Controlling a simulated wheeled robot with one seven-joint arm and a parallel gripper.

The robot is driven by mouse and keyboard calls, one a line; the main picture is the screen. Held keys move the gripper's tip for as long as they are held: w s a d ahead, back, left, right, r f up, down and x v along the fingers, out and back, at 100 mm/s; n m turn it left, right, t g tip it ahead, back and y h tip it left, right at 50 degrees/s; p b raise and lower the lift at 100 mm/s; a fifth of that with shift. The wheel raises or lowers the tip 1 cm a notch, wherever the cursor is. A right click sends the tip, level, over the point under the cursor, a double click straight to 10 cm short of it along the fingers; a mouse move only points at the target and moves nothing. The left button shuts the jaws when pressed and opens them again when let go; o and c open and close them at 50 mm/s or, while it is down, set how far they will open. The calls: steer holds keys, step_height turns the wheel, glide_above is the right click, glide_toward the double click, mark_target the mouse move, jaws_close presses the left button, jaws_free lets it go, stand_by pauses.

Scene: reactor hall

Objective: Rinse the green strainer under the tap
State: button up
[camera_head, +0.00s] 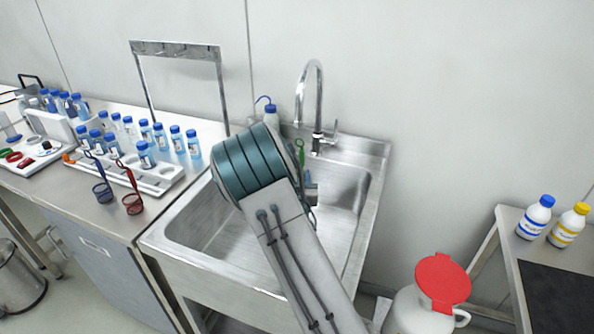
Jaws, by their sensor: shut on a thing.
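The chrome tap (318,100) rises behind the steel sink (340,185), its spout curving over to the left. My arm crosses in front of the sink and hides much of the basin. A small part of my gripper (311,190) shows past the arm's teal joint, over the basin. It is shut on the green strainer (300,148), of which only a bit of green handle shows beside the joint, just below and left of the tap. The strainer's basket and the fingertips are hidden. I cannot make out any running water.
A blue strainer (102,188) and a red strainer (132,200) are at the counter's edge, left of the sink. A metal hook frame (176,50) stands behind. A red-lidded white container (420,310) is at the lower right.

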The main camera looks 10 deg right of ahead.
steer(key=shift+w+a+b, duration=0.4)
steer(key=shift+w, duration=0.05)
steer(key=shift+s+d, duration=0.1)
steer(key=shift+s+d+b, duration=0.3)
steer(key=shift+s+b, duration=0.1)
steer(key=shift+b, duration=0.05)
steer(key=s+a+b, duration=0.2)
steer(key=s+a, duration=0.2)
steer(key=a, duration=0.2)
steer(key=shift+s+a, duration=0.2)
steer(key=shift+s, duration=0.2)
stand_by(0.4)
stand_by(1.1)
steer(key=s+a+r+p, duration=0.2)
steer(key=s+a+r, duration=0.1)
steer(key=a+r, duration=0.1)
stand_by(0.5)
